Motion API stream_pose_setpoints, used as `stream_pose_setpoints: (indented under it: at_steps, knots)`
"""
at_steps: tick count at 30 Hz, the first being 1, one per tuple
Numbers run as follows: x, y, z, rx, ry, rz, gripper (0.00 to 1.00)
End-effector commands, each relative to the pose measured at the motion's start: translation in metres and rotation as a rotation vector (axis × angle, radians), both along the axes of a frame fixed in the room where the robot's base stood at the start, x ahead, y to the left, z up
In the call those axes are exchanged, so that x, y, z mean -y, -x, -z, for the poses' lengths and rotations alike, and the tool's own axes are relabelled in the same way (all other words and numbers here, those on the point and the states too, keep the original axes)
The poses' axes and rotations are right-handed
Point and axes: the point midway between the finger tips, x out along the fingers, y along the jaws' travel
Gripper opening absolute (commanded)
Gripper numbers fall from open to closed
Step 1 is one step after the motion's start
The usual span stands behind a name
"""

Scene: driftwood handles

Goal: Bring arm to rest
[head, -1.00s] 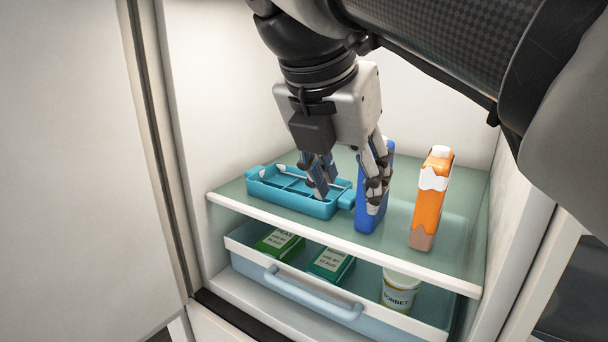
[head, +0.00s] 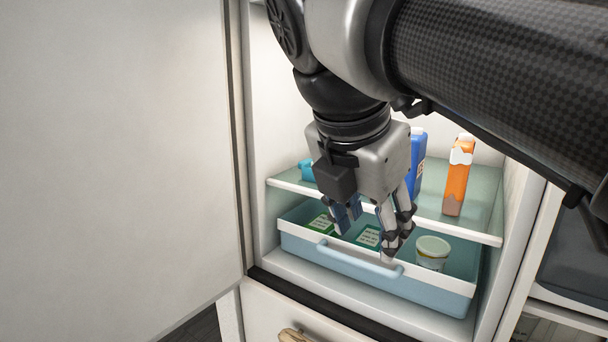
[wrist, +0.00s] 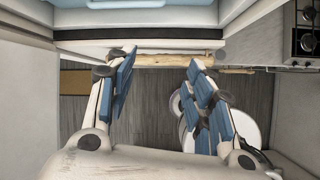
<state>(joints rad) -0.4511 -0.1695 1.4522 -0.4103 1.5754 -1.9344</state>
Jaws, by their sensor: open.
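My gripper (head: 372,224) is open and empty. In the head view it hangs fingers down in front of the open fridge, its fingertips just before the blue drawer (head: 345,262). In the wrist view my gripper (wrist: 158,85) has its fingers wide apart with nothing between them, above the floor. My wrist and arm hide part of the shelf and most of the teal tray (head: 306,171).
A blue carton (head: 417,165) and an orange carton (head: 456,180) stand on the glass shelf (head: 480,222). The drawer holds green boxes (head: 321,224) and a sorbet tub (head: 432,252). The open door (head: 120,150) stands left. A driftwood handle (head: 296,336) sits below.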

Motion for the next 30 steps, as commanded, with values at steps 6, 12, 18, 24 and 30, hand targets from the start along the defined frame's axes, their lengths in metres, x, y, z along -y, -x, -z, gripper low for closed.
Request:
stream_pose_setpoints:
  at_steps: [6,12,18,24,30]
  knots:
    - [0.017,0.015,0.073,0.052,-0.153,0.255,0.48]
    - [0.037,0.042,0.175,0.120,-0.375,0.641,0.48]
    - [0.053,0.080,0.307,0.196,-0.664,1.183,0.48]
    - [0.061,0.116,0.426,0.259,-0.917,1.714,0.48]
    - [0.063,0.135,0.489,0.292,-1.057,2.036,0.48]
